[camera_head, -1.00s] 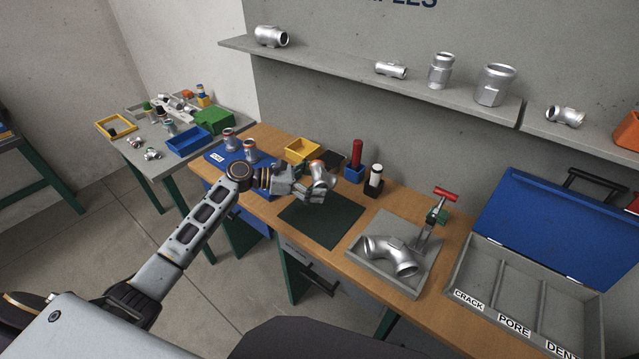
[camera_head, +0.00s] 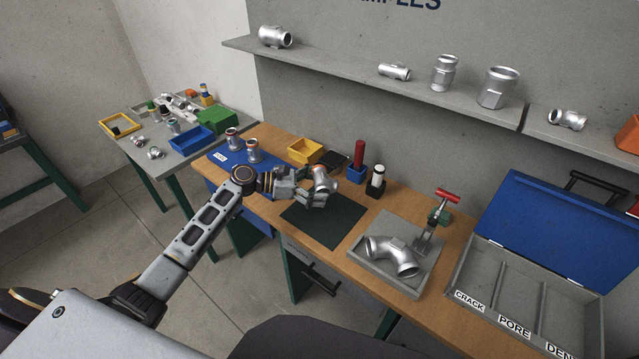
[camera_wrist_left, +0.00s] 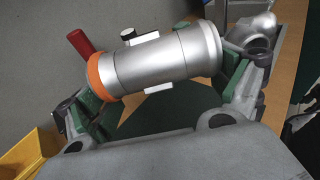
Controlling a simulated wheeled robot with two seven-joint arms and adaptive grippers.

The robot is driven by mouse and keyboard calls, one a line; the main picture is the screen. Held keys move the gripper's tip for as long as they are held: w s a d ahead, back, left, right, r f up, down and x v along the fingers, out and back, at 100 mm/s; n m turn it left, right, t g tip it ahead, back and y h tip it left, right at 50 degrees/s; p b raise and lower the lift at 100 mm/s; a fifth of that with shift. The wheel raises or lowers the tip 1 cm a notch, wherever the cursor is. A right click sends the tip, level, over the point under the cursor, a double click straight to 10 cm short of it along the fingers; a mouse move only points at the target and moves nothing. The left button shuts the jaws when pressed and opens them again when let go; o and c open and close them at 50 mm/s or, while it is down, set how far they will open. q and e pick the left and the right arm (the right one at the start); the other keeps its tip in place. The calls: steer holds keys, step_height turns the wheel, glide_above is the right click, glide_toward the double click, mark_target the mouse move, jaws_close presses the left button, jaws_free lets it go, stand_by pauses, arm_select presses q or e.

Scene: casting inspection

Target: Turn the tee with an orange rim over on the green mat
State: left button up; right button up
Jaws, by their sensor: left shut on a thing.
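The silver tee with an orange rim shows in the left wrist view (camera_wrist_left: 165,62), lying across the gripper with its orange rim at the left. My left gripper (camera_head: 318,190) is shut on this tee (camera_head: 324,180) and holds it over the far part of the green mat (camera_head: 325,222). In the wrist view the green finger pads of the gripper (camera_wrist_left: 160,85) sit at the two ends of the tee. My right gripper is not in view.
A yellow bin (camera_head: 305,150), a red marker in a blue holder (camera_head: 357,163) and a white one in a black holder (camera_head: 376,182) stand behind the mat. A grey fixture with a pipe elbow (camera_head: 395,253) is to the right. Two more fittings stand on a blue mat (camera_head: 222,163) at left.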

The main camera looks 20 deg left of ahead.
mark_target(319, 213)
arm_select(q)
steer(key=shift+f+b, duration=0.45)
steer(key=shift+f, duration=0.95)
steer(key=shift+f+b, duration=0.55)
steer(key=shift+f, duration=1.45)
steer(key=shift+f+b, duration=0.25)
steer(key=shift+b, duration=0.1)
steer(key=shift+f, duration=0.4)
steer(key=shift+w, duration=0.1)
steer(key=shift+f, duration=0.25)
steer(key=shift+f+b, duration=0.3)
steer(key=shift+b, duration=0.05)
steer(key=o, duration=1.3)
steer(key=shift+f, duration=0.15)
steer(key=shift+s+a, duration=0.3)
steer(key=shift+a, duration=0.15)
steer(key=v, duration=1.1)
steer(key=shift+r, duration=0.3)
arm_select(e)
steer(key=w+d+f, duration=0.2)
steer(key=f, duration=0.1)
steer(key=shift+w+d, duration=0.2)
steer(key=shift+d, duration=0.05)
